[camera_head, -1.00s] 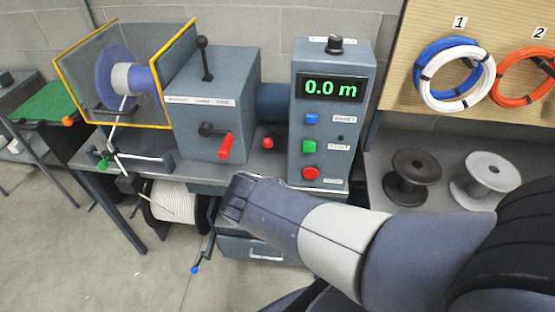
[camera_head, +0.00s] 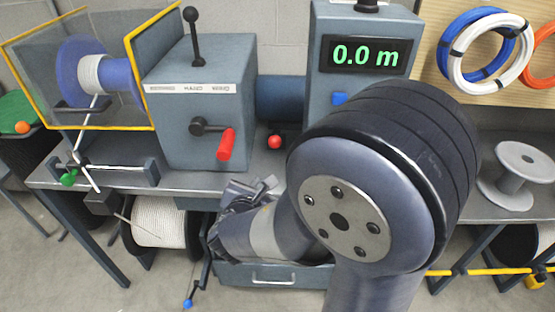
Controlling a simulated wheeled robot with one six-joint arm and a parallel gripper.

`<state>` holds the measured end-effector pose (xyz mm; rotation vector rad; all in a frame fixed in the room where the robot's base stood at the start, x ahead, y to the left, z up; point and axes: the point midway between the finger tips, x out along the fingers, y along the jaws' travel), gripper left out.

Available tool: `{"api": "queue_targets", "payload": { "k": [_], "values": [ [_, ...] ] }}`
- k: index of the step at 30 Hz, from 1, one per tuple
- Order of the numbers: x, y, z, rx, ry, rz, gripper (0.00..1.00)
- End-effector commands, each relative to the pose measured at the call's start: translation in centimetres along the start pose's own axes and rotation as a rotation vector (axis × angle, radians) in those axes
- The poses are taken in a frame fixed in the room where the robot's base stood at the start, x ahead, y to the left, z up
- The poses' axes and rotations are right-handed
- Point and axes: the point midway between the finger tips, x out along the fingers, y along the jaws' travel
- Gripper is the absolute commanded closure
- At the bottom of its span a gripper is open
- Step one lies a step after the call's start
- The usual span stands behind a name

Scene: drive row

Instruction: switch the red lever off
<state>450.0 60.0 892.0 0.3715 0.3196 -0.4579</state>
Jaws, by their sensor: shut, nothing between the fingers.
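The red lever (camera_head: 227,144) is a red grip on a black pivot on the front of the grey gearbox housing (camera_head: 205,105), left of centre. It hangs slightly tilted, with its grip down and to the right of the pivot. My gripper (camera_head: 232,197) is below and slightly right of the lever, near the bench's front edge, apart from the lever. It is shut with nothing in it. My arm covers the lower right of the control box.
A black-knobbed lever (camera_head: 193,40) stands on top of the housing. A red knob (camera_head: 274,142) sits right of the red lever. The control box (camera_head: 318,60) reads 0.0 m. A yellow-edged guard (camera_head: 152,60) surrounds a blue reel at left. A rope spool (camera_head: 160,225) hangs below the bench.

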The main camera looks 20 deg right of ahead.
Motion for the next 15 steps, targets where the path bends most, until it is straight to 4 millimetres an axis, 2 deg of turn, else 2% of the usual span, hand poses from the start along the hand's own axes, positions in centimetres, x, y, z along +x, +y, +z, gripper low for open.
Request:
{"api": "queue_targets", "payload": {
  "k": [11,15],
  "values": [
    [0.06,0.2,-0.14,-0.01,-0.001,0.008,1.0],
    [0.74,0.17,-0.2,-0.01,-0.002,0.006,1.0]
  ]
}}
